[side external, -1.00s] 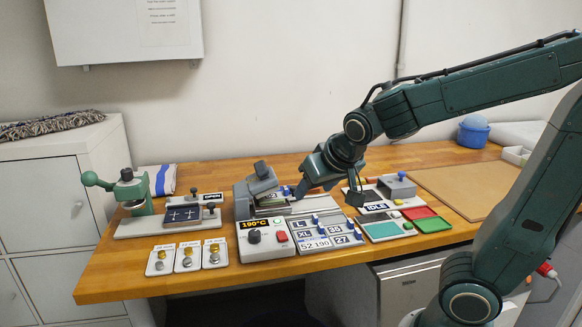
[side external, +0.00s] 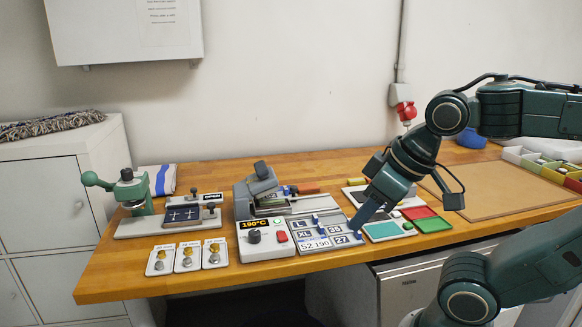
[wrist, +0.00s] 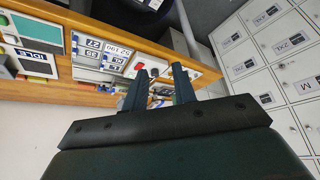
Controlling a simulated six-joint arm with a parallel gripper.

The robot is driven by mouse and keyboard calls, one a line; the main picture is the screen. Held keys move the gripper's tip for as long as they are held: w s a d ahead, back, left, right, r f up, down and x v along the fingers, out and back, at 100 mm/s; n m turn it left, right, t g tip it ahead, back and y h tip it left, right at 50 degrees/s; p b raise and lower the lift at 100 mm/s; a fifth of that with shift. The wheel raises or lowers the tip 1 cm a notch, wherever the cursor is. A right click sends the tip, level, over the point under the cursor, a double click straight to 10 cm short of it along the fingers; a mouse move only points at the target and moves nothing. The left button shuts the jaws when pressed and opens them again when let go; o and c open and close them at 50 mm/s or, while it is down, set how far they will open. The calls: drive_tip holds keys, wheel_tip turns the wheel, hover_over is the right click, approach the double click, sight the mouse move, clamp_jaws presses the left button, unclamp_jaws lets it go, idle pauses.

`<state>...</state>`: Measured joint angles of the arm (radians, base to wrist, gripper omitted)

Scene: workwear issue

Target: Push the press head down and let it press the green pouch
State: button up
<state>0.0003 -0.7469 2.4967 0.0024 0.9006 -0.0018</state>
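A grey press with a 190°C display (side external: 261,222) stands mid-table, with a dial and red button on its front. Its press head (side external: 262,181) is tilted up. A narrow green patch shows under the head; I cannot tell whether it is the green pouch. My gripper (side external: 357,222) is by the right end of the number-tile rack (side external: 318,245), right of the press; I cannot tell if it touches. In the wrist view my gripper (wrist: 158,76) has its two fingers apart with nothing held between them; the tile rack (wrist: 103,55) is left of them.
The IDLE unit (wrist: 36,65), a teal pad (side external: 384,230), a red tray (side external: 418,212) and a green tray (side external: 434,225) are to the right. A green-handled press (side external: 133,190) and several small coin-like discs on cards are left. A brown board (side external: 490,190) lies far right.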

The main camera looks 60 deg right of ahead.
drive_tip(key=shift+w+d+r, duration=0.15)
drive_tip(key=shift+w+r, duration=0.05)
drive_tip(key=shift+w, duration=0.05)
drive_tip(key=c, duration=0.3)
drive_tip(key=w+d+r+m+h, duration=0.1)
drive_tip(key=w+d+r, duration=0.1)
drive_tip(key=w, duration=0.4)
drive_tip(key=w+d+r+m+h, duration=0.1)
drive_tip(key=w+d+r, duration=0.1)
drive_tip(key=w, duration=0.4)
drive_tip(key=w+d+r+m+h, duration=0.1)
drive_tip(key=w+d+r+h, duration=0.1)
drive_tip(key=w, duration=0.3)
drive_tip(key=shift+w+d+r+m, duration=0.4)
drive_tip(key=shift+d+r, duration=0.1)
drive_tip(key=shift+d, duration=0.15)
clamp_jaws()
drive_tip(key=w+d+f+m+h, duration=0.1)
drive_tip(key=w+d+h, duration=0.1)
drive_tip(key=w, duration=0.5)
drive_tip(key=w+d+m+g+h, duration=0.1)
drive_tip(key=w+d+m+h, duration=0.1)
drive_tip(key=w, duration=0.6)
drive_tip(key=shift+w+d+f+m+h, duration=0.2)
drive_tip(key=shift+d+f+m+h, duration=0.1)
drive_tip(key=shift+d+f, duration=0.1)
